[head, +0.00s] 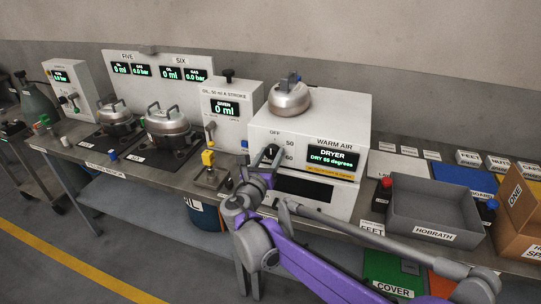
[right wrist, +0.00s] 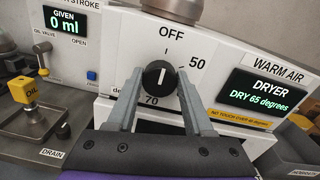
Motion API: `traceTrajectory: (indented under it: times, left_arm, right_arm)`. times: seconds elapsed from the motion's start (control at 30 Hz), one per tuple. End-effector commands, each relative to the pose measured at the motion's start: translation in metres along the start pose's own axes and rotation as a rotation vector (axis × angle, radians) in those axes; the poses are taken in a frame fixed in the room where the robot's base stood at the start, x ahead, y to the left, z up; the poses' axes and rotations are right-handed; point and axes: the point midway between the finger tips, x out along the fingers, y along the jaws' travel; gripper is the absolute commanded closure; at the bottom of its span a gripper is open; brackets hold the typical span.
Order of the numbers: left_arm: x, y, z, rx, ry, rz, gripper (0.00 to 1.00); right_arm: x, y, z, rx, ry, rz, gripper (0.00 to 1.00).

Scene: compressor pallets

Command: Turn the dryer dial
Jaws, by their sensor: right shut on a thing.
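The dryer (head: 345,115) is a white box with a lit display reading "DRYER, DRY 65 degrees"; the display also shows in the right wrist view (right wrist: 257,94). Its black round dial (right wrist: 159,78) has a white line that stands about upright in the right wrist view. The label OFF is above it, 50 at upper right and 70 at lower left; 60 is hidden there by a finger. My right gripper (right wrist: 159,76) has its grey fingers on both sides of the dial, shut on it. In the head view the right gripper (head: 266,162) partly covers the dial. My left gripper is not in view.
A metal pot (head: 289,98) stands on the dryer. A grey HOBRATH bin (head: 432,212), a dark bottle (head: 383,193) and a cardboard box (head: 515,235) are at right.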

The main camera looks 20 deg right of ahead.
Motion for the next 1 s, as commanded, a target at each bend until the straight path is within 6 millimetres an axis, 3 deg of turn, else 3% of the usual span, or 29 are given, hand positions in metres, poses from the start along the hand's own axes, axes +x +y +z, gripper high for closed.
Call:
traceTrajectory:
  times: [0.3, 0.33, 0.47, 0.8, 1.0]
  left_arm:
    - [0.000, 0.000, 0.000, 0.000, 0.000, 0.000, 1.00]
    - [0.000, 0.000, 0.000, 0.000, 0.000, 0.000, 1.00]
    - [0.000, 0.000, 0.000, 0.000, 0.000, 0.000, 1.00]
    - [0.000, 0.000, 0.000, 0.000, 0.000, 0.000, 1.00]
    - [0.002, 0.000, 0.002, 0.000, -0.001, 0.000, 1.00]
  right_arm:
    - [0.000, 0.000, 0.000, -0.002, 0.000, 0.000, 1.00]
    - [0.000, 0.000, 0.000, -0.002, 0.000, 0.000, 0.43]
    - [0.000, 0.000, 0.000, -0.001, 0.000, 0.000, 0.20]
    - [-0.003, 0.000, 0.000, -0.001, 0.000, 0.001, 0.18]
    - [-0.031, 0.001, -0.001, 0.000, 0.000, 0.004, 0.18]
